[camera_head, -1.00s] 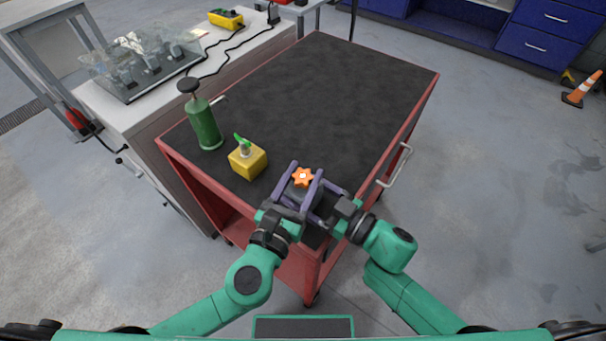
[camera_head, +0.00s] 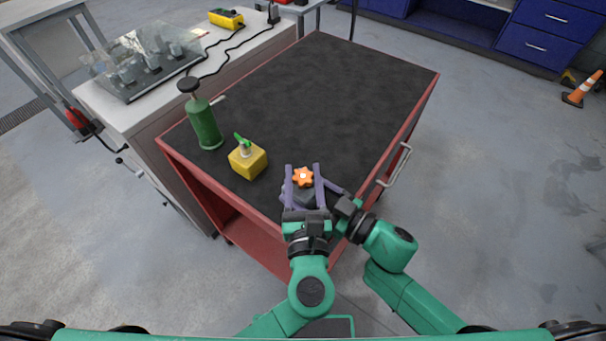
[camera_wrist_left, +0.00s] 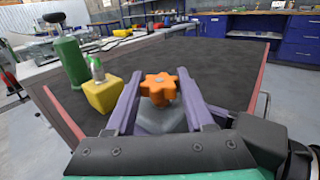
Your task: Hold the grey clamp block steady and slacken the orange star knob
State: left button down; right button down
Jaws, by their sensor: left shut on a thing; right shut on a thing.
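The orange star knob (camera_head: 303,177) sits on top of the grey clamp block (camera_head: 304,196) near the front corner of the cart. My left gripper (camera_head: 303,171) comes from the front, with its purple fingers on either side of the knob, shut on it. The knob stands between the same fingers in the left wrist view (camera_wrist_left: 158,88), with the block below it. My right gripper (camera_head: 312,196) comes from the right and is shut on the clamp block. Its fingers are partly hidden behind the left gripper.
The black-topped red cart (camera_head: 330,100) is mostly clear behind the block. A yellow block with a green-topped fitting (camera_head: 248,161) and a green bottle (camera_head: 204,123) stand left of the grippers. A grey bench (camera_head: 125,117) adjoins the cart at left.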

pick_arm(q)
jog(key=shift+c, duration=1.4)
grip_release()
jog(key=s, duration=1.2)
jog(key=shift+d, duration=0.35)
